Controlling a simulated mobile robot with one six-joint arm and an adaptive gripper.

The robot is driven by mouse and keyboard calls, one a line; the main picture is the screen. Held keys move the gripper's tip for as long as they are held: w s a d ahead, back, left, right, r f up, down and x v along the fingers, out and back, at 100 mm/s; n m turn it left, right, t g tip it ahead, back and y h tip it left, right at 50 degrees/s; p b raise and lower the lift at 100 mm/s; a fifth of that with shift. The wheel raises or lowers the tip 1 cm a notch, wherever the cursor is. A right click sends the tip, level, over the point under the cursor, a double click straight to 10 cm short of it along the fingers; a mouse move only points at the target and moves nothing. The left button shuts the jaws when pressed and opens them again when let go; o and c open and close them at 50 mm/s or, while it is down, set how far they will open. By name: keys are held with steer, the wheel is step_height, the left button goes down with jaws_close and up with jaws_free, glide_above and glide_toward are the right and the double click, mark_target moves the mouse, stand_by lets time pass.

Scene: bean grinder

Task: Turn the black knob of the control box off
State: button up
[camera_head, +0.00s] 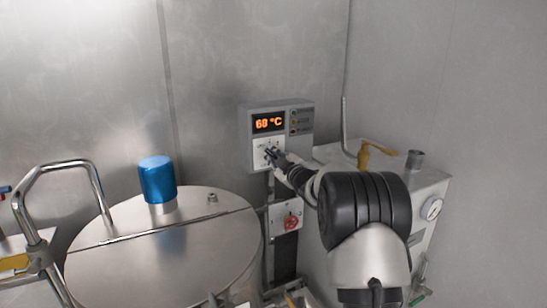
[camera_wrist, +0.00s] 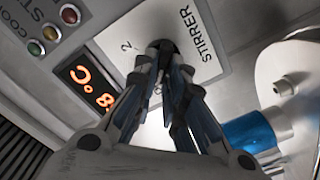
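The grey control box (camera_head: 282,108) is on the back metal wall, with an orange display (camera_head: 269,123) that reads about 60 °C. Its white knob plate (camera_head: 260,143) is below the display. In the wrist view the plate (camera_wrist: 203,68) carries the word STIRRER and a number 2. The black knob (camera_wrist: 161,45) is on this plate, partly hidden by the fingertips. My gripper (camera_head: 271,155) reaches the plate from the right. In the wrist view its fingers (camera_wrist: 162,60) come together at the knob, one on each side. The knob's pointer direction cannot be made out.
A steel tank lid (camera_head: 165,255) with a blue cylinder (camera_head: 157,180) is at lower left. A lower box with a red knob (camera_head: 291,222) is below the control box. A machine with yellow handle (camera_head: 372,152) and gauge (camera_head: 431,208) stands right. Indicator lights (camera_wrist: 52,33) are beside the display.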

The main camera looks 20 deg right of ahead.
steer(key=o, duration=0.5)
steer(key=shift+c, duration=0.2)
steer(key=s, duration=1.2)
steer(key=shift+d, duration=0.2)
